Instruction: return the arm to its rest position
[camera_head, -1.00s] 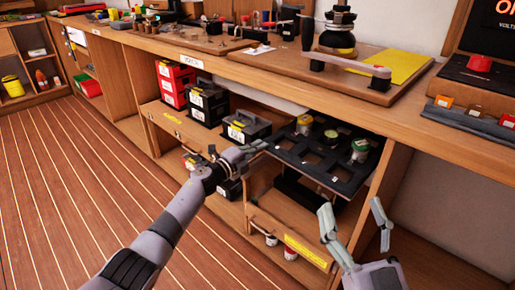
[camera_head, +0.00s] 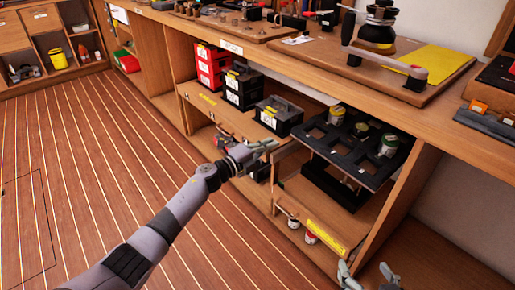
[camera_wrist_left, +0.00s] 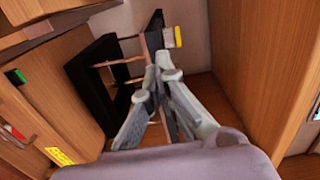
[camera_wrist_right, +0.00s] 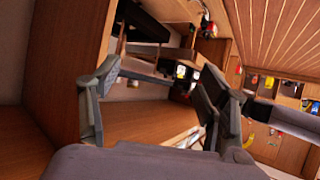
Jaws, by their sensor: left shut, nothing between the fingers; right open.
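My left gripper (camera_head: 258,152) is shut and empty, in front of the shelf opening and left of the black tray with holes (camera_head: 340,148). In the left wrist view its fingertips (camera_wrist_left: 165,70) meet, with a dark panel behind them. My right gripper (camera_head: 366,275) shows only in part at the bottom edge of the head view. In the right wrist view (camera_wrist_right: 155,75) its fingers stand wide apart with nothing between them. The tray carries several small cans, among them a green and white one (camera_head: 388,146).
Black cases (camera_head: 278,117) and red cases (camera_head: 210,68) stand on the shelf left of the tray. The wooden bench top (camera_head: 300,62) runs above, holding a lever device (camera_head: 378,38). Small cans (camera_head: 311,232) sit on the lower shelf. The plank floor (camera_head: 80,180) at left is clear.

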